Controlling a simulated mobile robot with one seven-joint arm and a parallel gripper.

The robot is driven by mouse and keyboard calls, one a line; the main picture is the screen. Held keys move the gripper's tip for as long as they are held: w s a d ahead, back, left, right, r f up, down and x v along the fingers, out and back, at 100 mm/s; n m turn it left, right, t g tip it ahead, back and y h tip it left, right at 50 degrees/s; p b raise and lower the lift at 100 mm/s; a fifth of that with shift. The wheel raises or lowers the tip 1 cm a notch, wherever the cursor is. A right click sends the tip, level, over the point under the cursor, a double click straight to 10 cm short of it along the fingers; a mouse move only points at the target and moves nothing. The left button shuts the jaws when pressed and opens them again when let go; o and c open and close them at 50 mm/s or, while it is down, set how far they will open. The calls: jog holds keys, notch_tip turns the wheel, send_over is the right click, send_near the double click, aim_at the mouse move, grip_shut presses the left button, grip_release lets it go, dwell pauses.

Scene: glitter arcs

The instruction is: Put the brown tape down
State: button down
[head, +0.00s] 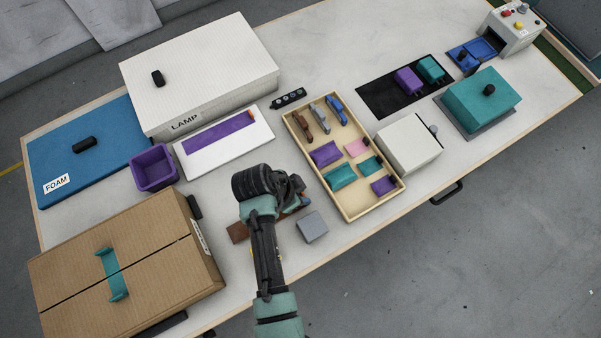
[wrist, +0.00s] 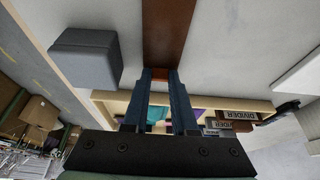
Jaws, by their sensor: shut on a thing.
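The brown tape (wrist: 168,30) is a flat brown strip running from between my fingertips to the top edge in the wrist view. My gripper (wrist: 160,76) is shut on its near end. In the head view my arm covers most of the tape and the fingers; a brown part of the tape (head: 238,232) shows left of the arm, over the white table (head: 335,245). I cannot tell whether the tape touches the table.
A grey block (head: 312,227) stands right of my gripper. A wooden tray (head: 349,215) of small parts lies beyond it. A cardboard box (head: 150,245) and a purple bin (head: 153,168) are left. A white board (head: 255,150) with a purple strip lies behind.

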jog(key=shift+f, duration=0.1)
jog(key=c, duration=0.7)
grip_release()
